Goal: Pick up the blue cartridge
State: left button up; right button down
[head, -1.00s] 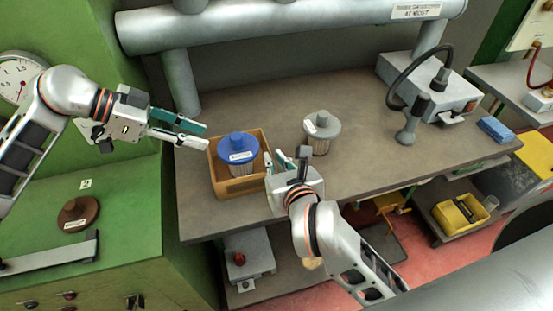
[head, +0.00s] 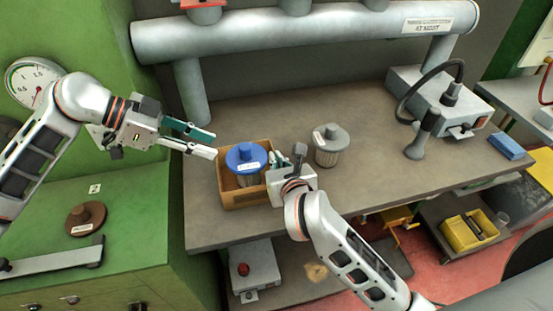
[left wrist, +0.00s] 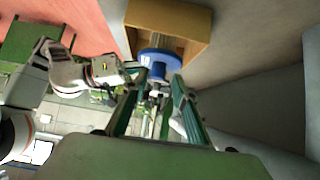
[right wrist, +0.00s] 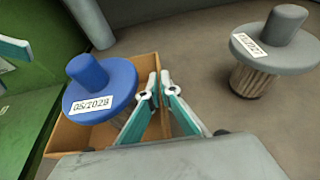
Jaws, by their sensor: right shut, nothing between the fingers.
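The blue cartridge (head: 246,157) stands upright in an open wooden box on the workbench. It has a blue lid with a knob, a white label and a pleated body, and it also shows in the left wrist view (left wrist: 160,58) and the right wrist view (right wrist: 98,90). My left gripper (head: 214,144) is open and empty, left of the cartridge and apart from it. My right gripper (head: 278,160) is shut and empty, just right of the cartridge at the box's right side. In the right wrist view its fingertips (right wrist: 159,88) are close together beside the blue lid; contact cannot be told.
The wooden box (head: 245,198) has low walls around the cartridge. A grey cartridge (head: 331,147) stands on the bench (head: 380,185) to the right. A device with a hose (head: 440,100) stands further right. A thick pipe (head: 300,35) runs above the back.

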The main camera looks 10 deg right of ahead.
aim_at(243, 148)
dwell(0.3)
pick_arm(q)
jog(key=o, duration=1.3)
jog(key=shift+d+r+m, duration=0.2)
jog(key=shift+m, duration=0.1)
jog(key=shift+o, duration=1)
jog(key=d+m, duration=0.1)
jog(key=m, duration=0.1)
jog(key=s+d+r+m+y, duration=0.1)
jog(key=d+r+m, duration=0.1)
jog(key=m, duration=0.1)
jog(key=shift+s+d+r+m, duration=0.1)
jog(key=shift+s+r+m, duration=0.05)
jog(key=shift+m, duration=0.15)
jog(key=s+d+r+m+t+y, duration=0.2)
jog(key=d+r+m+y, duration=0.15)
jog(key=m, duration=1.05)
jog(key=w+f+m+y, duration=0.1)
jog(key=f+m, duration=0.1)
jog(key=f, duration=0.1)
jog(key=w+d+f+m, duration=0.1)
jog(key=f+m, duration=0.1)
jog(key=f, duration=0.2)
jog(key=w+d+f+m+t+y, duration=0.1)
jog(key=f+m, duration=0.1)
jog(key=f, duration=0.2)
jog(key=shift+w+d+m+y, duration=0.15)
jog(key=shift+m+y, duration=0.2)
jog(key=shift+m, duration=0.05)
